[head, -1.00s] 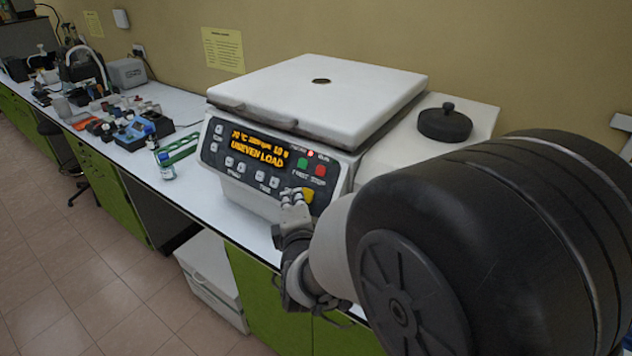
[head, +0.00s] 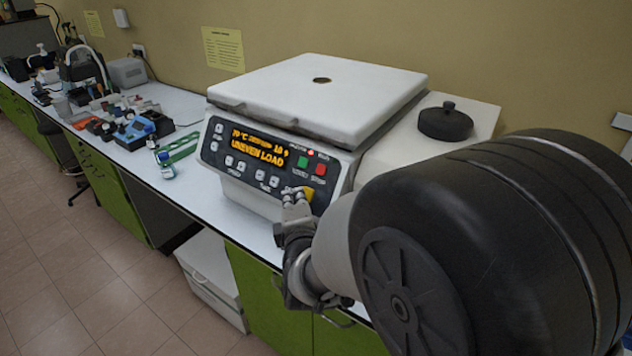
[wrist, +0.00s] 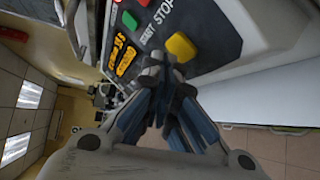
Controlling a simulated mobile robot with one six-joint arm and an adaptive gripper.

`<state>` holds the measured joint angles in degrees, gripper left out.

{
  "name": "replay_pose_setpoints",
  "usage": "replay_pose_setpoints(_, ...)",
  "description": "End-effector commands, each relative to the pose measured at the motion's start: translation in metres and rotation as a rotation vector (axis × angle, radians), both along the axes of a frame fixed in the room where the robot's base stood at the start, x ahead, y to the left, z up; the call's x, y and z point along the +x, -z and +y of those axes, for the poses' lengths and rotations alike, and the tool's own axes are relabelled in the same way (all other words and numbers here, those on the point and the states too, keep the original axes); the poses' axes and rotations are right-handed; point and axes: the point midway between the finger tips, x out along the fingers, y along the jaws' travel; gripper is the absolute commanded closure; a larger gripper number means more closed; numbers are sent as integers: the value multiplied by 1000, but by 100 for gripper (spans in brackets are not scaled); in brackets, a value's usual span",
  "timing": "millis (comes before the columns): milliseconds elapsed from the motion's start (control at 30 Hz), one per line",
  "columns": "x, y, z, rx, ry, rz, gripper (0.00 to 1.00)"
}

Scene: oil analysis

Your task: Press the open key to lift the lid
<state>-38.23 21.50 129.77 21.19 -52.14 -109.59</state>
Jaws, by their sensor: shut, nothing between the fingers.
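The centrifuge (head: 250,195) stands on the bench with its white lid (head: 320,95) down. Its display (head: 258,150) is lit and reads "UNEVEN LOAD". The yellow key (head: 308,194) is at the lower right of the panel, below the green and red keys. It also shows in the wrist view (wrist: 181,46). My gripper (head: 294,196) is shut and empty, with its fingertips in front of the panel near the yellow key. In the wrist view the fingertips (wrist: 160,65) are just beside the key. I cannot tell whether they touch the panel.
A black round knobbed cover (head: 445,122) lies on the white surface right of the centrifuge. A green rack (head: 180,147) and a small bottle (head: 166,168) stand on the bench to the left. Other lab equipment is farther left.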

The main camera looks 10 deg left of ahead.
Motion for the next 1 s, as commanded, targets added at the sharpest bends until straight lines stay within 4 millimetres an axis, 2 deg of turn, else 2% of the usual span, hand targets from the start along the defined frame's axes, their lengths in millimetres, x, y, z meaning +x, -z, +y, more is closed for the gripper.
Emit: replay_pose_setpoints(1000, 8, 6, -3, -1, 0, 0, 100)
